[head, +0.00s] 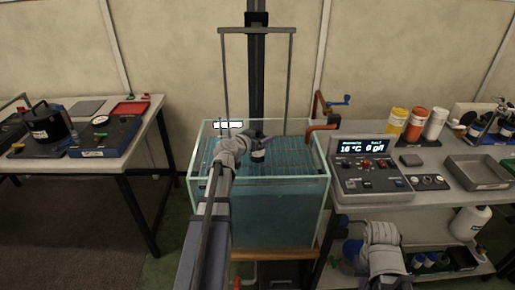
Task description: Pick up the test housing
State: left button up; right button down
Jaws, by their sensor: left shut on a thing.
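The test housing (258,155) seems to be the small dark piece with a pale label at my left gripper (256,143). My left arm reaches over the glass water tank (325,190), and the gripper is shut on the housing above or at the water; I cannot tell whether the housing touches the water. The fingers hide part of it. My right arm shows at the lower right, with its gripper (352,252) low in front of the right bench. Its fingers are too dark and small to read.
A grey frame (291,80) stands over the tank. The right bench holds a control panel (370,170) reading 16 °C, several bottles (415,124) and a grey tray (478,172).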

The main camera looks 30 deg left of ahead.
pick_arm(q)
grip_shut()
jog(key=shift+r, duration=0.1)
notch_tip(320, 180, up, 10)
jog(key=p, duration=1)
